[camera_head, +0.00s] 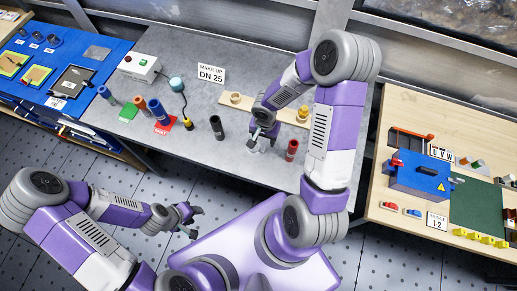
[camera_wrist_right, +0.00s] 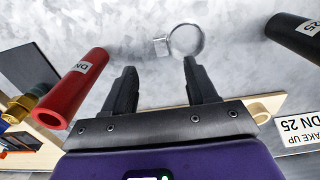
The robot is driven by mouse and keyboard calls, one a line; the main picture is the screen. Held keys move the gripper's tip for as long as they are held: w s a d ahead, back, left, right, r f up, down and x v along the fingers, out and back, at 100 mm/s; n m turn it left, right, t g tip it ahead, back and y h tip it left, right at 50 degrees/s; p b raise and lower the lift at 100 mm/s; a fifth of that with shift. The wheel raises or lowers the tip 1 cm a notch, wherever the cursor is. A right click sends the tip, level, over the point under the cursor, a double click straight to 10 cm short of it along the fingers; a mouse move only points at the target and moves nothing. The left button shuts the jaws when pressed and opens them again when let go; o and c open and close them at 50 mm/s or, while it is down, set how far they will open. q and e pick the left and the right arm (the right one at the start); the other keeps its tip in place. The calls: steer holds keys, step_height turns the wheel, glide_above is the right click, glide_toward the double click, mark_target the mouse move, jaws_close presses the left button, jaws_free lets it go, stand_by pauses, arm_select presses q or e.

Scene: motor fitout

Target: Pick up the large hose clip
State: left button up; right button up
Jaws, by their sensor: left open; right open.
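A silver ring-shaped hose clip (camera_wrist_right: 186,40) with a small block at its left side lies on the grey table top in the right wrist view. It is the only clip I can make out there. My right gripper (camera_wrist_right: 160,72) is open and empty, with the clip just beyond its fingertips, nearer the right finger. In the head view my right gripper (camera_head: 262,136) hangs over the grey bench between a black and a red hose; the clip is hard to make out there. My left gripper (camera_head: 192,220) is open and empty, away from the bench, over the floor.
A red hose (camera_wrist_right: 80,85) and a black hose (camera_wrist_right: 295,36) flank the clip. A wooden strip with brass fittings (camera_head: 302,113) lies behind my right arm. A "MAKE UP DN 25" sign (camera_head: 211,73) stands at the back. More hoses stand on the bench's left.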

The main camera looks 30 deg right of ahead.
mark_target(262, 148)
steer(key=shift+s+f, duration=0.15)
steer(key=shift+f, duration=0.4)
steer(key=f, duration=0.5)
steer(key=shift+w+a+f+b, duration=0.2)
steer(key=shift+w+f+b, duration=0.1)
steer(key=shift+f, duration=0.1)
steer(key=shift+r, duration=0.1)
jaws_close()
